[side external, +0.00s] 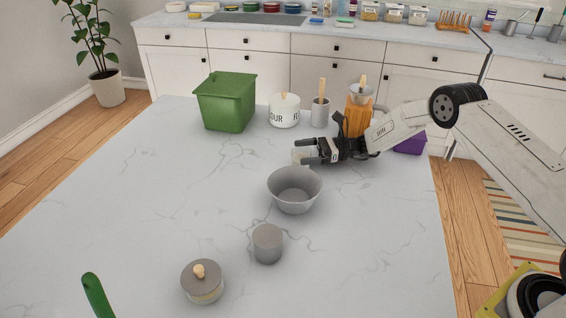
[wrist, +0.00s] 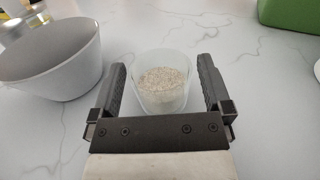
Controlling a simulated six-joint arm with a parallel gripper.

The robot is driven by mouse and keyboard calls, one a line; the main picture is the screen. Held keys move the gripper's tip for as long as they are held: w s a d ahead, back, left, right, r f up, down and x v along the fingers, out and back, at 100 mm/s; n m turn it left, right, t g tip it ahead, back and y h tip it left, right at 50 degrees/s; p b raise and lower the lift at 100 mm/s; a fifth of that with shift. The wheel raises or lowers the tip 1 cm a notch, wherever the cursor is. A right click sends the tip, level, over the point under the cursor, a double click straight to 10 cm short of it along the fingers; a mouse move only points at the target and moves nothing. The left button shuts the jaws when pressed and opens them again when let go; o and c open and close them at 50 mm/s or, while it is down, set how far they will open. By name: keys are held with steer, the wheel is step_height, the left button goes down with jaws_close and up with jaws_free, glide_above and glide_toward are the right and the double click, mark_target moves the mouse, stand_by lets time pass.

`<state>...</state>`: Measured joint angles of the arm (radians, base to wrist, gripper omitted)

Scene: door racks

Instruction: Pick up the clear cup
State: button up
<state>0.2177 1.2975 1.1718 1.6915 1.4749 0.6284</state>
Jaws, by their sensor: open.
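The clear cup (wrist: 163,82) holds a pale grainy filling and stands upright on the table in the wrist view. In the side view the cup (side external: 301,154) is small and partly hidden behind my gripper (side external: 304,151) and the grey bowl. My gripper is open, with its fingers low over the table. In the wrist view my gripper (wrist: 160,85) has one finger on each side of the cup, with the cup between and toward the fingertips. I cannot tell whether either finger touches it.
A grey bowl (side external: 294,190) stands close beside the cup; it also shows in the wrist view (wrist: 55,60). A green bin (side external: 225,103), flour canister (side external: 284,111), utensil holder (side external: 320,112) and orange block (side external: 357,118) stand behind. A grey cup (side external: 267,244) and lidded jar (side external: 202,282) are in front.

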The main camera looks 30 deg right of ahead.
steer(key=shift+w+a, duration=0.1)
steer(key=shift+a, duration=0.15)
steer(key=shift+c, duration=0.2)
steer(key=c, duration=1.2)
steer(key=shift+o, duration=0.2)
steer(key=shift+r, duration=0.2)
steer(key=shift+r, duration=0.45)
steer(key=s+d+r, duration=0.1)
steer(key=s+r, duration=1)
steer(key=s, duration=0.3)
steer(key=shift+r, duration=0.35)
